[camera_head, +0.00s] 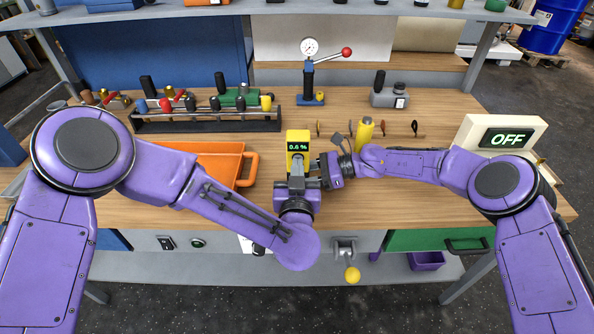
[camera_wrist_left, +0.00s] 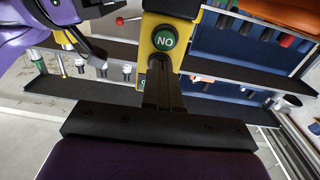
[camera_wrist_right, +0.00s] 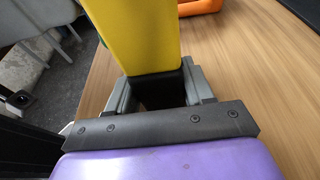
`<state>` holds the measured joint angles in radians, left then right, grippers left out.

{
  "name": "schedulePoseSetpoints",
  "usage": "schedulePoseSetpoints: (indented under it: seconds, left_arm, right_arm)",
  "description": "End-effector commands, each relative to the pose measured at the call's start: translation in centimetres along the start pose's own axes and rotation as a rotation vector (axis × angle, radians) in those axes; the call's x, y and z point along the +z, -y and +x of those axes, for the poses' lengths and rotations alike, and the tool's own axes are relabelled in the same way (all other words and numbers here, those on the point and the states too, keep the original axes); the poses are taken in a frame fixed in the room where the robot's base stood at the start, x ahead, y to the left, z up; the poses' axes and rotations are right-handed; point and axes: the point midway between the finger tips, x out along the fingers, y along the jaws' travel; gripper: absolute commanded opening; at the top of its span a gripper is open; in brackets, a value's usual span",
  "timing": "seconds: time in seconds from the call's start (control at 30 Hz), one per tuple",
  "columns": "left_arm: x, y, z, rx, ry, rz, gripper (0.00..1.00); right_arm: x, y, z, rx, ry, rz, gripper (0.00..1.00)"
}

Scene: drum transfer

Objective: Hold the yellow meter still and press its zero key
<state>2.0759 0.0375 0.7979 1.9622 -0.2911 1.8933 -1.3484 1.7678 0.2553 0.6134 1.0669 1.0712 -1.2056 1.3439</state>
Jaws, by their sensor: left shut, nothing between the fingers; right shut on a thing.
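The yellow meter (camera_head: 291,147) stands upright at the middle of the bench; its display (camera_head: 298,147) reads 0.6 %. In the right wrist view its yellow body (camera_wrist_right: 138,35) rises from a black lower part. My right gripper (camera_wrist_right: 162,92) is shut on that lower part, coming from the right in the head view (camera_head: 321,170). My left gripper (camera_head: 297,167) is shut and empty in front of the meter's face.
An orange tray (camera_head: 213,149) lies left of the meter. A yellow cylinder (camera_head: 364,131) stands close behind my right wrist. A box with an OFF display (camera_head: 505,137) is at the right. Bare bench lies at front right.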

Motion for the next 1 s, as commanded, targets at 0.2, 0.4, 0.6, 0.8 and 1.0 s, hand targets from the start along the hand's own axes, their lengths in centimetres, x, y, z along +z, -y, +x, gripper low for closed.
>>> schedulePoseSetpoints:
  seconds: [0.2, 0.4, 0.6, 0.8, 1.0]
  left_arm:
    - [0.0, 0.0, 0.2, 0.0, 0.0, 0.0, 0.0]
    - [0.0, -0.2, -1.1, 0.004, 0.0, 0.001, 0.0]
    - [0.0, -0.1, -3.1, 0.003, 0.0, 0.003, 0.0]
    - [0.0, -0.1, -5.0, 0.004, -0.001, 0.001, 0.0]
    - [0.0, 0.0, -5.8, 0.0, 0.0, 0.001, 0.0]
  right_arm:
    - [-0.1, -0.1, 0.1, 0.003, -0.002, 0.001, 0.21]
    - [-0.1, -0.1, 0.1, 0.003, -0.002, 0.001, 0.21]
    - [-0.1, -0.1, 0.1, 0.003, -0.002, 0.001, 0.21]
    - [-0.1, -0.1, 0.1, 0.003, -0.002, 0.001, 0.21]
    - [-0.1, -0.1, 0.1, 0.003, -0.002, 0.001, 0.21]
